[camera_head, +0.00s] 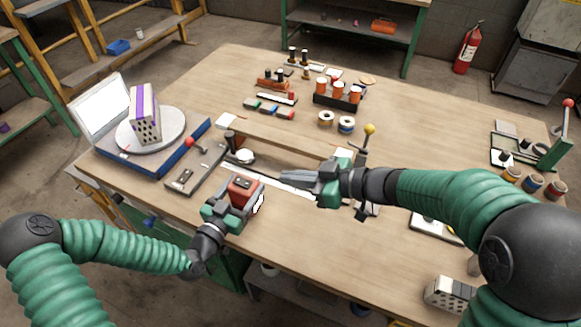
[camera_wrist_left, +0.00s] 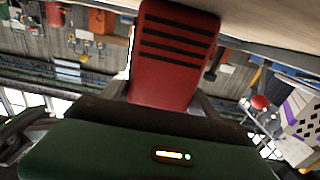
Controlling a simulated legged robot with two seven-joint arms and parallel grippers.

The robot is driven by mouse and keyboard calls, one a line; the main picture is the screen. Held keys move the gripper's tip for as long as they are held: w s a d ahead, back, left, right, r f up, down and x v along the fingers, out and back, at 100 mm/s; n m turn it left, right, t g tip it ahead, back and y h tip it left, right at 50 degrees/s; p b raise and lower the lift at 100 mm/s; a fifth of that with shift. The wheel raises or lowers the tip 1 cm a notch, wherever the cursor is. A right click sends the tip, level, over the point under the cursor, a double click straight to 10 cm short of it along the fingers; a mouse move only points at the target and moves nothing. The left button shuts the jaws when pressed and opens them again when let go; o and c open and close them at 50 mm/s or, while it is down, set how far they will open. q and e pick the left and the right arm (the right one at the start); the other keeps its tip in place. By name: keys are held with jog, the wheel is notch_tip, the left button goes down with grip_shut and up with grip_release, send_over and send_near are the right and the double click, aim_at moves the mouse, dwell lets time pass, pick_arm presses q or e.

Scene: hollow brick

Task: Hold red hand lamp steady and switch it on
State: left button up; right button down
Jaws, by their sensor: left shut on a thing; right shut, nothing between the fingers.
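The red hand lamp (camera_head: 246,190) is at the near edge of the wooden table, left of centre. My left gripper (camera_head: 232,203) is shut on it from the near side. In the left wrist view the red lamp body (camera_wrist_left: 174,55) with dark ribs stands between the fingers. My right gripper (camera_head: 308,181) is shut and empty. It hovers over the table to the right of the lamp, its tips pointing left toward it, with a gap between. The lamp's switch cannot be clearly told; the left gripper hides the lower part of the lamp.
A blue-based device with a round plate (camera_head: 155,132) carries a hollow brick (camera_head: 145,113) at left. A grey panel with a red-knobbed lever (camera_head: 195,168) lies beside the lamp. A yellow-knobbed lever (camera_head: 368,132) stands behind my right gripper. The table's front middle (camera_head: 300,235) is clear.

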pick_arm(q)
jog(key=o, duration=1.4)
jog(key=shift+f, duration=0.15)
jog(key=o, duration=0.4)
